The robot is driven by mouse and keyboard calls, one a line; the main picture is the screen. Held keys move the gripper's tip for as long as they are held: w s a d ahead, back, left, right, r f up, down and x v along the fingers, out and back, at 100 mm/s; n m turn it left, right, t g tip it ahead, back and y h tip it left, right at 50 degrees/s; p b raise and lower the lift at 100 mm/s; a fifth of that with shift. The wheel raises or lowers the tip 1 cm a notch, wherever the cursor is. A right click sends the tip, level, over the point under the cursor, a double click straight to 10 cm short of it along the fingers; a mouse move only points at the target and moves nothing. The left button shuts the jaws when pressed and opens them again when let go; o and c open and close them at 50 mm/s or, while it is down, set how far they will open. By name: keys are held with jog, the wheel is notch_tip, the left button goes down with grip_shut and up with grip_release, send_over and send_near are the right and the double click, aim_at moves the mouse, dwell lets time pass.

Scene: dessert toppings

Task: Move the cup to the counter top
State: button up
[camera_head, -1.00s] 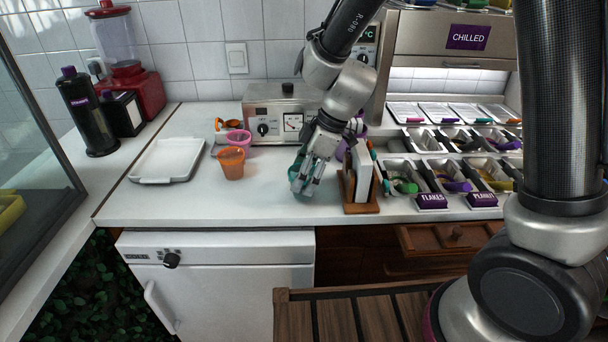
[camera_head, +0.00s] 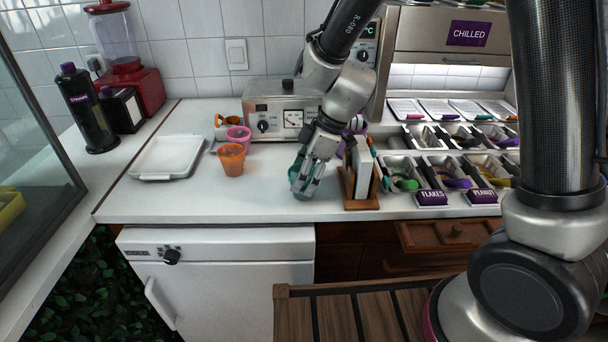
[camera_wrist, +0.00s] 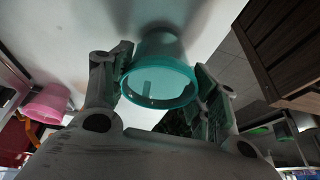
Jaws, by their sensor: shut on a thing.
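A teal cup (camera_wrist: 160,75) sits between my gripper's fingers in the wrist view, with its open rim towards the camera. In the head view only a bit of the teal cup (camera_head: 296,172) shows, as my gripper (camera_head: 305,188) hides most of it. My gripper (camera_wrist: 160,90) is shut on the cup. The cup is at the white counter top (camera_head: 250,200), near its front edge; I cannot tell whether its base touches the surface.
An orange cup (camera_head: 231,160) and a pink cup (camera_head: 238,135) stand to the left. A white tray (camera_head: 166,176) lies farther left. A wooden holder (camera_head: 361,203) stands close on the right, before the topping bins (camera_head: 432,200). Behind is a metal warmer (camera_head: 262,112). Counter between the orange cup and my gripper is clear.

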jog(key=o, duration=1)
jog(key=shift+o, duration=0.4)
jog(key=shift+o, duration=1.3)
jog(key=shift+r, duration=0.1)
notch_tip(320, 180, up, 8)
